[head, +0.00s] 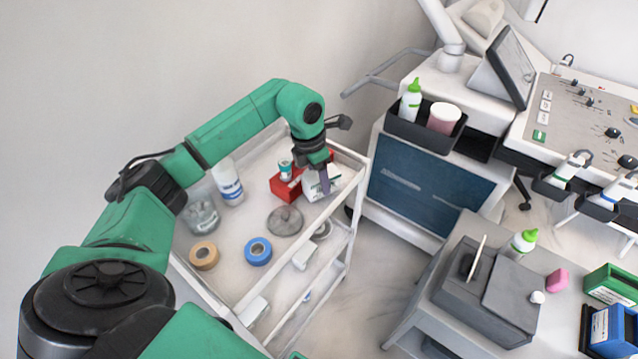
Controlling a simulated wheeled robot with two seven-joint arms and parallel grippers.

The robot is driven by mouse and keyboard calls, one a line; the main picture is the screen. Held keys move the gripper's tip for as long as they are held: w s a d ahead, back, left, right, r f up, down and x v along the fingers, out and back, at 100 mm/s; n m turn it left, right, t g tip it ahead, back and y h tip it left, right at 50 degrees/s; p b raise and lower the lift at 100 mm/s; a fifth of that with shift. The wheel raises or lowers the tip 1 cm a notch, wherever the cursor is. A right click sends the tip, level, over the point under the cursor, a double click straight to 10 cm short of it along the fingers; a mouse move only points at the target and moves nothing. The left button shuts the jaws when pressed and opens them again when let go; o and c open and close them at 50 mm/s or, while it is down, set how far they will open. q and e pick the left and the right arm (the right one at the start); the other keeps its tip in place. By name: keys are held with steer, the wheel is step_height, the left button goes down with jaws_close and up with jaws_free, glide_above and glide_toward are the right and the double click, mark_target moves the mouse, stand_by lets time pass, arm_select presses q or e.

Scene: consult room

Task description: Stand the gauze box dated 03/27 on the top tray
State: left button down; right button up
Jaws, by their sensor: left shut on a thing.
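A white box with green print (313,190) is at the right end of the white cart's top tray (226,278). It looks like a gauze box; no date is legible from here. My left gripper (325,182) reaches down over it and is shut on it, with one finger across the side that faces me. The box looks upright, at or just above the tray surface; I cannot tell if it touches. My right gripper is not in view.
Beside the white box stand a red box (284,190) and a small teal-labelled container (286,170). A white bottle (228,182), glass jar (201,215), tan roll (204,256), blue roll (258,251) and grey coil (285,221) share the tray. A grey side table (405,318) stands right.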

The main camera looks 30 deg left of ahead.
mark_target(312, 177)
arm_select(q)
steer(key=shift+f, duration=0.9)
steer(key=shift+w+f, duration=0.1)
steer(key=shift+f, duration=0.3)
steer(key=c, duration=0.5)
jaws_free()
steer(key=shift+r, duration=0.1)
steer(key=r, duration=0.4)
steer(key=s+r, duration=0.1)
steer(key=r, duration=0.3)
steer(key=s+a+r+b, duration=0.1)
steer(key=r, duration=0.2)
steer(key=shift+r, duration=0.4)
